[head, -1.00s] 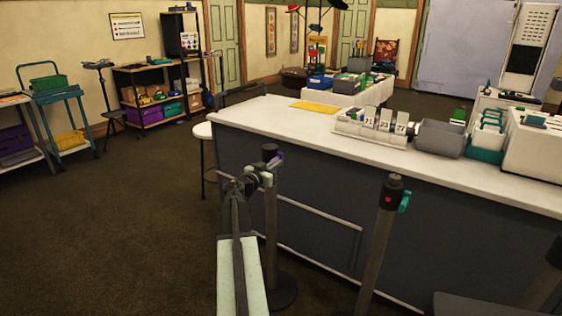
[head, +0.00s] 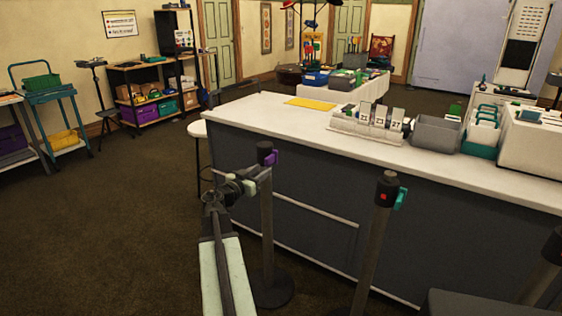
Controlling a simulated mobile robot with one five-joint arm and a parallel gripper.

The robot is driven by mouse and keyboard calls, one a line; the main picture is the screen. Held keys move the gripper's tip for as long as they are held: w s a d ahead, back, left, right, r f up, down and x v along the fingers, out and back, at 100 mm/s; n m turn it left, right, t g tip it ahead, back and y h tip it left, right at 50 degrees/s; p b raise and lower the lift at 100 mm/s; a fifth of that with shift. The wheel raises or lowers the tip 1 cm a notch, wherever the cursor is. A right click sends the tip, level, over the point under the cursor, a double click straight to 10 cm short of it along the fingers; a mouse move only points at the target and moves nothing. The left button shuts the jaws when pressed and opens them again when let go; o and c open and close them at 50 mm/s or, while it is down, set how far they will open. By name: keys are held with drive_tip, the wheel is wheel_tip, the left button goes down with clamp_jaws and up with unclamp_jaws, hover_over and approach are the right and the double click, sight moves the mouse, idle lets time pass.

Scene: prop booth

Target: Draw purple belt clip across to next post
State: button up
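The purple belt clip (head: 271,158) sits at the right side of the black head of a grey post (head: 267,225) in front of the counter. My gripper (head: 259,178) is just below and left of the clip, in front of the post's upper part. A small gap shows between it and the purple clip. Its fingers are small and overlap the post, so I cannot tell whether they are open or shut. The neighbouring post (head: 372,250) stands to the right, with a red mark and a teal clip (head: 401,198) on its black head.
The long white-topped counter (head: 290,118) stands close behind both posts. A dark grey surface (head: 475,303) and another post (head: 543,270) are at the lower right. A white stool (head: 198,129) stands at the counter's left end. Open carpet lies to the left.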

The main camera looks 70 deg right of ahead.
sight(266, 162)
drive_tip(key=shift+a, duration=0.65)
drive_tip(key=v, duration=0.7)
drive_tip(key=shift+a, duration=0.4)
drive_tip(key=shift+w, duration=0.1)
drive_tip(key=shift+c, duration=0.9)
drive_tip(key=d, duration=0.8)
drive_tip(key=shift+w+r, duration=0.15)
drive_tip(key=shift+w, duration=0.1)
drive_tip(key=shift+c, duration=0.5)
drive_tip(key=x, duration=0.7)
drive_tip(key=shift+s+d+r, duration=0.1)
drive_tip(key=shift+s+d, duration=0.15)
clamp_jaws()
drive_tip(key=shift+a, duration=0.1)
